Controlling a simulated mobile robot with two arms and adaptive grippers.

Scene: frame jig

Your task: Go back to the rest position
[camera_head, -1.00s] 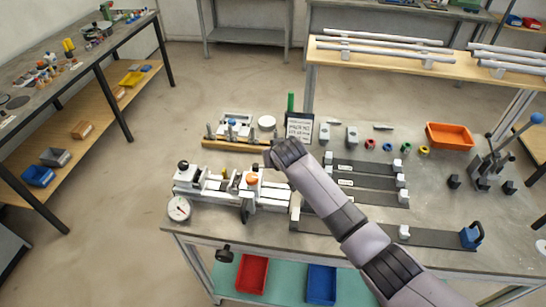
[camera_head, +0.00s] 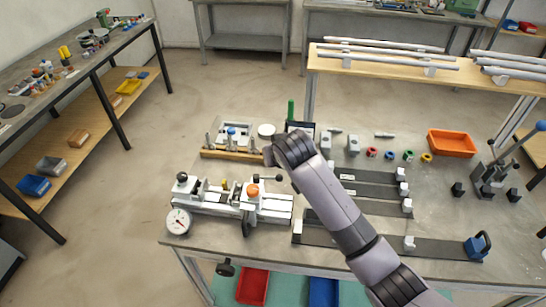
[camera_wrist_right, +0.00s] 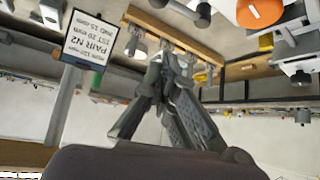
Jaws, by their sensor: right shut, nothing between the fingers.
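My right arm reaches in from the lower right in the head view, its wrist end over the middle of the workbench (camera_head: 225,228), between the white jig and the sign. The right gripper (camera_wrist_right: 165,90) shows in the wrist view, its fingers together with nothing held; in the head view it is hidden by the wrist. The white jig (camera_head: 225,200) with an orange knob (camera_head: 252,190) stands left of the wrist. The sign (camera_wrist_right: 90,38) appears upside down in the wrist view, left of the fingers. My left gripper is in neither view.
A wooden rack (camera_head: 232,154) with upright pins stands behind the jig. Dark strips with white end blocks (camera_head: 370,190) lie right of my arm. An orange bin (camera_head: 452,142), a lever press (camera_head: 490,178) and coloured rings (camera_head: 390,155) are farther right. A round dial (camera_head: 179,221) is at the front left.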

